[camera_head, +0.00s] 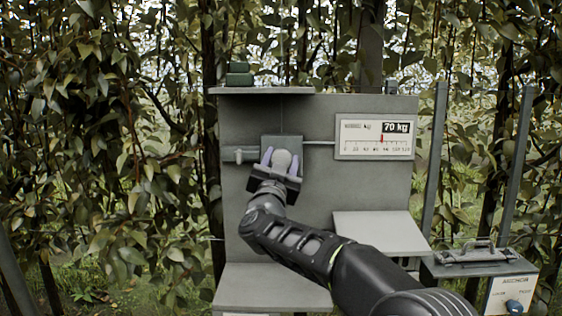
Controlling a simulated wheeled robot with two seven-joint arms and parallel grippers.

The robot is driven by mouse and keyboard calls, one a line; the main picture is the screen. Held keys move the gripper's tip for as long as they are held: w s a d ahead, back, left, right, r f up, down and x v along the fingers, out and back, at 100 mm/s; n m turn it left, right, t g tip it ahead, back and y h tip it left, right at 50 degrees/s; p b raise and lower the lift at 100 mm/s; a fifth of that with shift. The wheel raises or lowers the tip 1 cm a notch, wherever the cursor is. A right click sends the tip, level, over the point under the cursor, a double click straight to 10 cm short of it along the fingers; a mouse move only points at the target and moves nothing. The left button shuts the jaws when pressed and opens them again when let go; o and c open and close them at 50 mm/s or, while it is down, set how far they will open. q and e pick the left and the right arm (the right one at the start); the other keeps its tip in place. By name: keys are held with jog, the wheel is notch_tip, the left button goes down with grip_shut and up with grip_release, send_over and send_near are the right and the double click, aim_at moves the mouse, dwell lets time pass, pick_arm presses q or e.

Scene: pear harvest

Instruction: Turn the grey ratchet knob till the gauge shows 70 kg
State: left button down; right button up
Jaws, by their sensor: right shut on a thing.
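The grey ratchet knob (282,160) sits on a dark square plate (290,141) on the upright grey panel. My right gripper (280,161) comes up from the lower right and is shut on the knob, with one pale finger on each side. The gripper and wrist hide the knob's lower part. The gauge (376,137) is to the right of the knob. The small numbers are hard to read. My left gripper is not in view.
A grey sloped shelf (380,232) is below the gauge and another ledge (268,288) is at lower left. Leafy trees surround the panel.

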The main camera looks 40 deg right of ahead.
dwell(0.3)
jog(key=o, duration=1.4)
jog(key=shift+c, duration=0.2)
jog(key=b+v, duration=0.1)
jog(key=v, duration=0.6)
jog(key=shift+s+a+f, duration=0.15)
jog(key=shift+s+a, duration=0.1)
